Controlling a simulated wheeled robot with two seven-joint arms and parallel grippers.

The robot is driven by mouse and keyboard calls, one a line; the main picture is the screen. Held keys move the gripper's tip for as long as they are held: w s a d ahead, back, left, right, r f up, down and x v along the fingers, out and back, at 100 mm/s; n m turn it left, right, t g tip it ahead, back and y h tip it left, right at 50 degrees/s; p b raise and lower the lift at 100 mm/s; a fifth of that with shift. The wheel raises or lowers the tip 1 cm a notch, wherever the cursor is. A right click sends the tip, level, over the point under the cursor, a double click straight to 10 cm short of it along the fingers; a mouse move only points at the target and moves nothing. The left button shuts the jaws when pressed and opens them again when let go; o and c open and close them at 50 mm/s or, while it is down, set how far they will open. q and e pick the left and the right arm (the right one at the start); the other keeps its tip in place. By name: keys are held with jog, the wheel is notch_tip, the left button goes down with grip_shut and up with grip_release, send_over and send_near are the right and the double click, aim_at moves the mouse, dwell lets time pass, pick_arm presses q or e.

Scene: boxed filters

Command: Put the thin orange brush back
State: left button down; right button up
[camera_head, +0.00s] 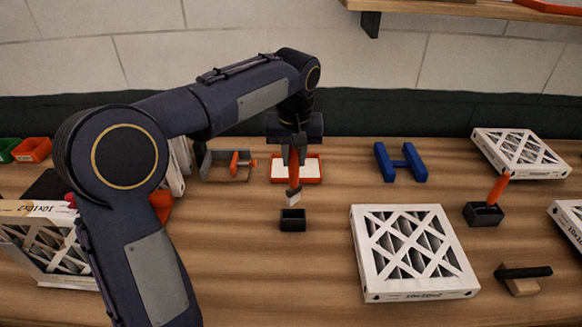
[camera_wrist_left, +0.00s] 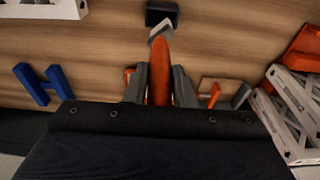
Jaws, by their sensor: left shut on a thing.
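My left gripper (camera_head: 294,158) is shut on an orange brush (camera_head: 294,177), which hangs with its pale bristle end down. The brush also shows between the fingers in the left wrist view (camera_wrist_left: 160,70). A small black holder (camera_head: 292,222) stands on the table just in front of and below the bristle end. In the left wrist view the holder (camera_wrist_left: 161,13) lies just beyond the bristle tip; the brush appears above it, not in it. A second black holder (camera_head: 484,216) at the right has another orange handle (camera_head: 498,188) standing tilted in it. My right gripper is not in view.
A white filter (camera_head: 414,250) lies right of the empty-looking holder. A red-rimmed white tray (camera_head: 309,180), a blue H-shaped piece (camera_head: 401,162) and a clamp (camera_head: 240,165) are behind. A black-handled tool (camera_head: 522,276) lies front right. The table in front of the holder is clear.

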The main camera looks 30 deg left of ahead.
aim_at(293, 188)
pick_arm(q)
notch_tip(293, 188, down, 4)
jog(key=shift+w+a+r+b, duration=0.15)
jog(key=shift+r+b, duration=0.1)
jog(key=shift+b, duration=0.75)
jog(key=shift+r, duration=0.15)
jog(key=shift+s+r, duration=0.1)
jog(key=shift+s, duration=0.1)
jog(key=shift+w+f, duration=0.1)
jog(key=shift+f, duration=0.55)
jog(key=c, duration=1.2)
grip_release()
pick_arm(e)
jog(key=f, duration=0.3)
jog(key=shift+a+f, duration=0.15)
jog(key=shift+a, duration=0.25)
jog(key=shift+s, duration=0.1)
